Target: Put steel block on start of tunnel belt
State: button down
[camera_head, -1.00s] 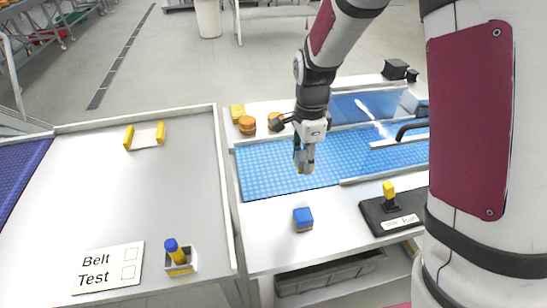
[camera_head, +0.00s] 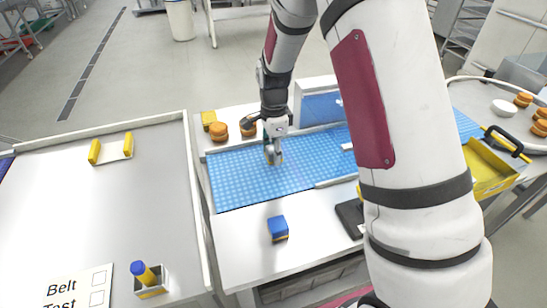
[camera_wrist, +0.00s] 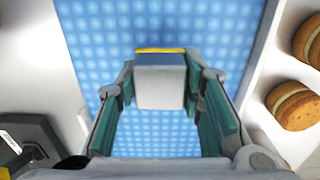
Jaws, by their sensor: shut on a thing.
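My gripper (camera_head: 273,155) is over the left end of the blue belt (camera_head: 230,185) in the head view, fingers pointing down. In the wrist view, my gripper (camera_wrist: 160,95) is shut on the steel block (camera_wrist: 160,80), a grey block with a yellow edge, held between the green finger pads. The blue belt (camera_wrist: 160,30) fills the background beneath it. I cannot tell whether the block touches the belt. The steel block (camera_head: 274,157) shows only small in the head view.
A blue block (camera_head: 278,228) sits on the white ledge in front of the belt. A yellow tray (camera_head: 488,170) is at right. My arm hides much of the belt's right part.

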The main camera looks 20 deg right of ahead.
jog(key=shift+f, duration=1.25)
jog(key=shift+f, duration=0.1)
jog(key=c, duration=1.1)
grip_release()
